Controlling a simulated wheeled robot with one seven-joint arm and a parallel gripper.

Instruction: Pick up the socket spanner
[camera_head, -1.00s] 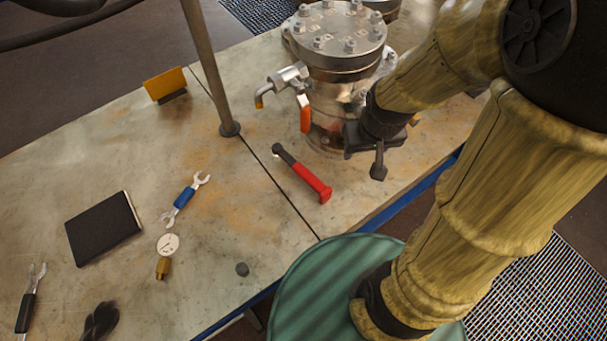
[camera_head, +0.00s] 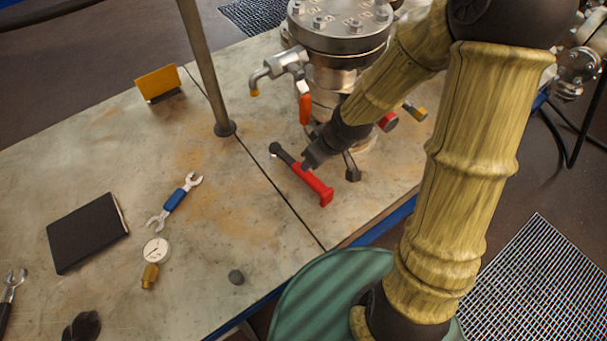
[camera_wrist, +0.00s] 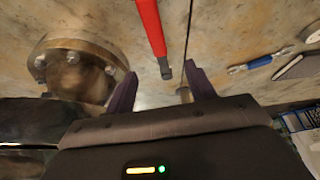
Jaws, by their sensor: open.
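The socket spanner, which I take to be the red and black tool (camera_head: 318,188), lies on the bench beside the flanged vessel. Its red end points to the front right and its black end to the back left. My gripper (camera_head: 330,169) is open and empty just right of the spanner, near the vessel's foot. One finger overlaps the spanner's middle in the head view; I cannot tell whether they touch. In the wrist view, the red shaft (camera_wrist: 151,25) comes down from the top, and its dark end lies between my fingertips (camera_wrist: 160,70).
The flanged vessel (camera_head: 338,39) with its orange-handled valve stands close behind my gripper. A post (camera_head: 203,70) rises left of it. A blue-handled spanner (camera_head: 174,203), a gauge (camera_head: 156,250) and a black book (camera_head: 88,232) lie to the left. Bench between is mostly clear.

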